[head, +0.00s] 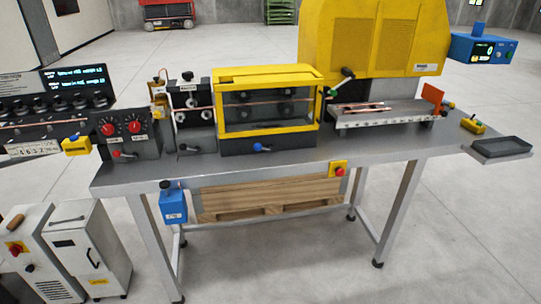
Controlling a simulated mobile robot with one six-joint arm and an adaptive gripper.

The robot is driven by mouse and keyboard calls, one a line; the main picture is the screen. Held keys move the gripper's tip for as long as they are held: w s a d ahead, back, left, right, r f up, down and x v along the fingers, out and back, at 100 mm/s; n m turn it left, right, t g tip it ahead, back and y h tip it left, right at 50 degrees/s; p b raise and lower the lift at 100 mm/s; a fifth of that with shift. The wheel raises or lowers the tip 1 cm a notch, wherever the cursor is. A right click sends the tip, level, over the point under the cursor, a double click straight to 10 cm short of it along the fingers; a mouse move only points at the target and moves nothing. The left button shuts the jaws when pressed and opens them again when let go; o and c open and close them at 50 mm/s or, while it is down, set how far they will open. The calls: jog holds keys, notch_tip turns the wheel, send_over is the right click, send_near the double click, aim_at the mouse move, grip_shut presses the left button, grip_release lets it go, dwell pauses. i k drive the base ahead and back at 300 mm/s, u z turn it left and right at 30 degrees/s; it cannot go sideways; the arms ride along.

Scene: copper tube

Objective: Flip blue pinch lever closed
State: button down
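A lever with a blue knob (258,147) sits on the dark front base of the yellow-framed machine (267,137), near the middle of the workbench. Its short arm points roughly sideways, and it is small in this view. I cannot tell from its pose whether it counts as open or closed. Behind the machine's clear front panel (255,112), dark rollers and a thin copper tube show. My gripper is not in view.
The workbench (230,172) also carries a red-knob lever (117,154), a grey lever (184,149) and a green-knob lever (333,92). A red stop button on a yellow box (338,170) and a blue box (173,204) hang at the front edge. The floor ahead is clear.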

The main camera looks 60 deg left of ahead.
aim_at(269, 149)
jog(key=k, duration=1.2)
jog(key=u, duration=1.6)
jog(key=i, duration=0.25)
jog(key=u, duration=0.35)
